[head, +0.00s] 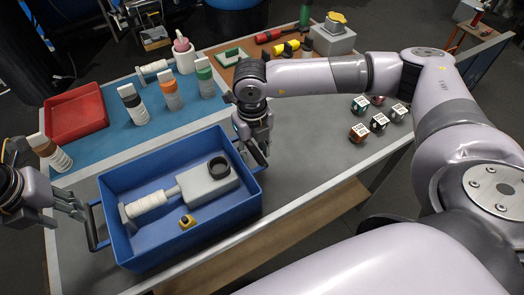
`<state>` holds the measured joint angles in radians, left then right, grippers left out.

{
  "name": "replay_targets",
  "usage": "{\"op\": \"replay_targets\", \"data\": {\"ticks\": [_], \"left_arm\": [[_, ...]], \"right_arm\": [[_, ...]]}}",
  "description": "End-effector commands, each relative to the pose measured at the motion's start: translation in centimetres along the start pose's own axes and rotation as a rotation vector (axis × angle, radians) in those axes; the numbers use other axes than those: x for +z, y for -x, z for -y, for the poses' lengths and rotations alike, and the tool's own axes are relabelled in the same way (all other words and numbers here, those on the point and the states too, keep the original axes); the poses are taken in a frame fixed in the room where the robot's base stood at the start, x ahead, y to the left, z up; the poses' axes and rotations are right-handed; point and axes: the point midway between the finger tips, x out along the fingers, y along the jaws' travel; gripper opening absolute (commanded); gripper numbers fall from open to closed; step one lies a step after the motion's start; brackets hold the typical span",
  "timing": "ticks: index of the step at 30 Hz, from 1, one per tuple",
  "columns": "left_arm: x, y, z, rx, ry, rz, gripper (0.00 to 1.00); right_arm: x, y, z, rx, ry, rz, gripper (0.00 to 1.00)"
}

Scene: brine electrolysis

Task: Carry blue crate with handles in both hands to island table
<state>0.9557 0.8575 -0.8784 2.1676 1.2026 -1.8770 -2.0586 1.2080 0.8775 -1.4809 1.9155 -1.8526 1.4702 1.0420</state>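The blue crate (190,236) stands on the grey part of the table, its long side slanting up to the right. It holds a pale box (207,184) with a dark ring on it, a white ribbed cylinder (146,204) and a small yellow-and-black piece (187,221). My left gripper (82,208) is at the dark left handle (98,243), fingers touching or very near it. My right gripper (256,150) points down at the crate's right end and hides most of that handle. Whether either gripper is closed on its handle is not clear.
Behind the crate, a blue mat (101,131) bears several capped bottles and a red tray (76,110). Several small labelled cubes (378,122) sit to the right on the table. A wooden shelf (300,228) shows below its front edge.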

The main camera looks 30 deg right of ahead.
Motion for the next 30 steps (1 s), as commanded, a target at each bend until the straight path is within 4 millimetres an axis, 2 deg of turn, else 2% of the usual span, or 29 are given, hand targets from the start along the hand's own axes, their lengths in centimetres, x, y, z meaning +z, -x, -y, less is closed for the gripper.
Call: {"op": "replay_targets", "data": {"ticks": [5,15,21,25,30], "left_arm": [[-0.1,0.6,0.0,0.001,-0.001,-0.002,0.37],[-0.1,0.6,0.0,0.000,-0.001,-0.002,0.37],[-0.1,0.6,0.0,0.000,-0.001,-0.002,0.37],[-0.1,0.6,0.0,0.000,-0.001,-0.002,0.37],[-0.1,0.6,0.0,0.000,-0.001,-0.002,0.37]], "right_arm": [[0.0,0.9,0.0,0.000,-0.001,0.001,0.38],[0.1,7.8,0.0,0.002,0.001,0.005,0.38],[0.1,10.9,0.0,0.001,0.000,0.001,0.38],[0.0,11.8,0.0,0.001,0.000,0.001,0.38],[0.0,12.0,0.0,0.000,0.000,-0.001,0.38]]}}
